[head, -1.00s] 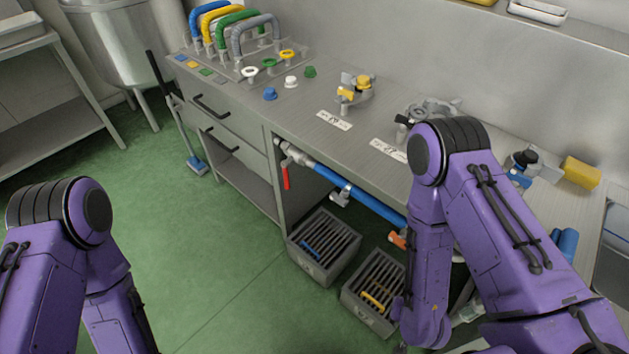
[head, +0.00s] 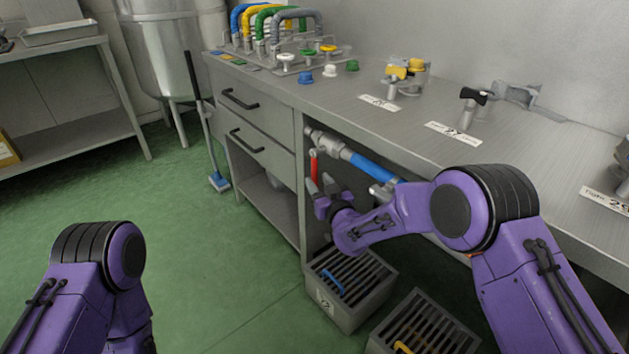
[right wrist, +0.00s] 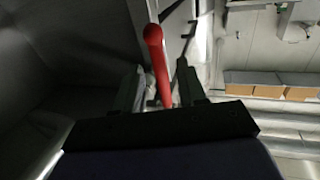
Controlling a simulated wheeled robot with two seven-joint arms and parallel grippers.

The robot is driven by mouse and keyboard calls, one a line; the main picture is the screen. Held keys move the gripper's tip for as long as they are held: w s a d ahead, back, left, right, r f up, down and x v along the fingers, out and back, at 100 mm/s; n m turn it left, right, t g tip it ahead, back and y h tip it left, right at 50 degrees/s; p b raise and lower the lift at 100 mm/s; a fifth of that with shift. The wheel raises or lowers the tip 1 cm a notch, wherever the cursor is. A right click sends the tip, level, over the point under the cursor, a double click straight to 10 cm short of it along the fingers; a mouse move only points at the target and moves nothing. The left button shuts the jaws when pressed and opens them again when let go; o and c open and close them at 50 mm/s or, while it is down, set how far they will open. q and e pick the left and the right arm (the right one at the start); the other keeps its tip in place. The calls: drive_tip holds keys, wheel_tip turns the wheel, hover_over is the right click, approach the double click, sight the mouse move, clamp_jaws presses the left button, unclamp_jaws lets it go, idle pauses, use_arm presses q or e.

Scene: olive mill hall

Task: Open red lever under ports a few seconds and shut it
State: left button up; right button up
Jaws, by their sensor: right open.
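The red lever (head: 314,165) hangs down from the metal valve at the left end of the blue pipe (head: 375,171) under the worktop. My right gripper (head: 322,186) is open just below and beside the lever in the head view. In the right wrist view the red lever (right wrist: 156,60) stands between the two spread fingers of my right gripper (right wrist: 158,85). I cannot tell whether either finger touches it. My left arm shows at the lower left, but its gripper is out of view.
Slotted grey crates (head: 349,300) stand on the green floor below the pipe. The worktop (head: 340,105) overhangs the lever, and the drawer cabinet (head: 250,125) is just left of it. A blue-footed squeegee or broom (head: 218,181) leans at the cabinet's left. Open floor lies in front.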

sight(316, 178)
drive_tip(key=shift+x, duration=1.85)
clamp_jaws()
